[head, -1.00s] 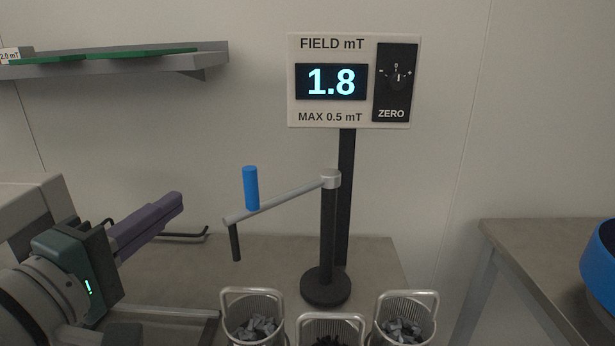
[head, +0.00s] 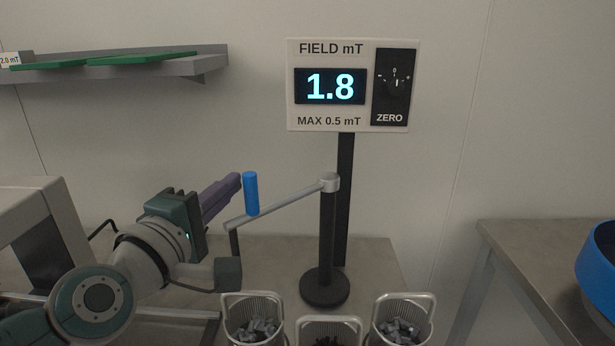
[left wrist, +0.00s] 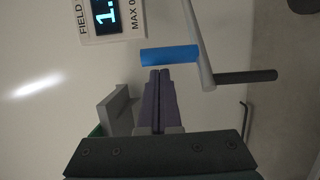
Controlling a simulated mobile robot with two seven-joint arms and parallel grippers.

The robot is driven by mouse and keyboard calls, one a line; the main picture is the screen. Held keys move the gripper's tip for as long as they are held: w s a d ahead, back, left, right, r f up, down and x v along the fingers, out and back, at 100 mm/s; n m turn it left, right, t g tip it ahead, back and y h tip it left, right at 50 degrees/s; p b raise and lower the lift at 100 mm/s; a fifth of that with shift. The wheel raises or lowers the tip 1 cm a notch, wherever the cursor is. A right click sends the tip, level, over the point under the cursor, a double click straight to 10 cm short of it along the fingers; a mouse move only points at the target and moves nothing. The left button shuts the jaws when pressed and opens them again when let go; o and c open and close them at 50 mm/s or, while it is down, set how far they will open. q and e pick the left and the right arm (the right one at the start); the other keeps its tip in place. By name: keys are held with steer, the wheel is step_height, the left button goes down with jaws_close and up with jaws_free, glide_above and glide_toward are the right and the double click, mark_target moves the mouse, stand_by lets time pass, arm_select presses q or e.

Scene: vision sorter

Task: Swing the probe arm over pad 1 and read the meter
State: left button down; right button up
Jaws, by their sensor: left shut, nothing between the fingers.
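The grey probe arm (head: 285,204) reaches left from the top of a black post (head: 326,240). A blue upright handle (head: 251,193) stands near its free end, and a dark probe hangs below that end. The handle also shows in the left wrist view (left wrist: 170,55). My left gripper (head: 237,180), with purple fingers, is shut and empty, its tips just left of the handle. In the wrist view the fingertips (left wrist: 160,74) lie close below the handle; I cannot tell if they touch. The meter (head: 330,87) reads 1.8, above the words MAX 0.5 mT. I cannot make out pad 1.
Several wire baskets with grey pieces, one of them (head: 253,318), stand at the front of the table. A wall shelf (head: 190,68) with green boards is at upper left. A blue bin (head: 598,262) is on another table (head: 530,245) at right. A zero knob (head: 395,86) is on the meter.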

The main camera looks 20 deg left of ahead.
arm_select(q)
steer(key=shift+s+d, duration=0.1)
steer(key=shift+d, duration=0.1)
steer(key=shift+s+d+p, duration=0.25)
steer(key=shift+s+d, duration=0.05)
steer(key=shift+d, duration=0.25)
steer(key=shift+s+d+p, duration=0.2)
steer(key=shift+s+d, duration=0.1)
steer(key=shift+d, duration=0.2)
